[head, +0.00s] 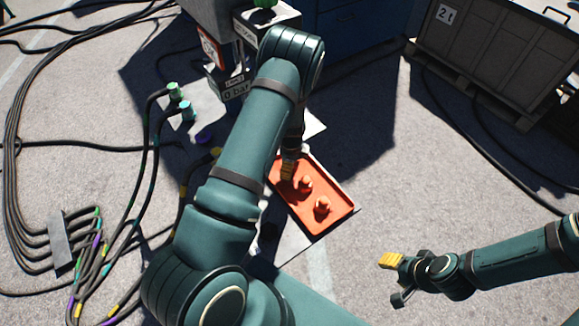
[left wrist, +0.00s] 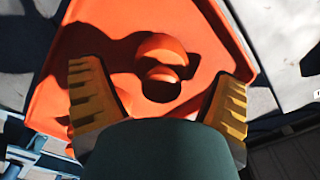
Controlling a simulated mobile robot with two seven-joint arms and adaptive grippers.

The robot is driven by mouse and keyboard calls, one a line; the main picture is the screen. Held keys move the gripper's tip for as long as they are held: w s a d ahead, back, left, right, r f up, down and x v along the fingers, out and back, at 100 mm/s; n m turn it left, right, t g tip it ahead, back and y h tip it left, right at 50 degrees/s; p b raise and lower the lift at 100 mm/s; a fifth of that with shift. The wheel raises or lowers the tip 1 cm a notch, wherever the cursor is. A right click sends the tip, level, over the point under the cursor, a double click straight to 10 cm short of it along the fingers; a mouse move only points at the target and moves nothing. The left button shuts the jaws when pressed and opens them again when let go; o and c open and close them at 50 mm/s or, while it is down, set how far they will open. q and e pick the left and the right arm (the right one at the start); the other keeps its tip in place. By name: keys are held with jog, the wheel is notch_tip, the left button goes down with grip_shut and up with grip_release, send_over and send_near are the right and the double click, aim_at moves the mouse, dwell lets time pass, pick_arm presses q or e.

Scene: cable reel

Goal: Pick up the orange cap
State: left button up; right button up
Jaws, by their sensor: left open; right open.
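Two orange caps show in the head view, one (head: 305,183) nearer the tray's middle and one (head: 322,205) nearer its front. They stand in an orange-red tray (head: 342,190). My left gripper (head: 288,168) is over the tray's left part, close to the nearer-middle cap and partly hidden by my arm. In the left wrist view, its yellow fingers are apart, with a rounded orange cap (left wrist: 160,48) and a dark-holed orange shape between or just beyond them. Nothing is held. My right gripper (head: 392,262) is open and empty, right of the tray.
Black cables (head: 130,147) lie over the left ground, with a grey cable block (head: 62,240). A box with a sign (head: 235,88) stands behind the tray. A large grey crate (head: 495,55) is at the back right.

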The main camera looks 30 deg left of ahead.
pick_arm(q)
jog(key=shift+f, duration=0.5)
jog(key=c, duration=1.3)
jog(key=shift+r, duration=0.1)
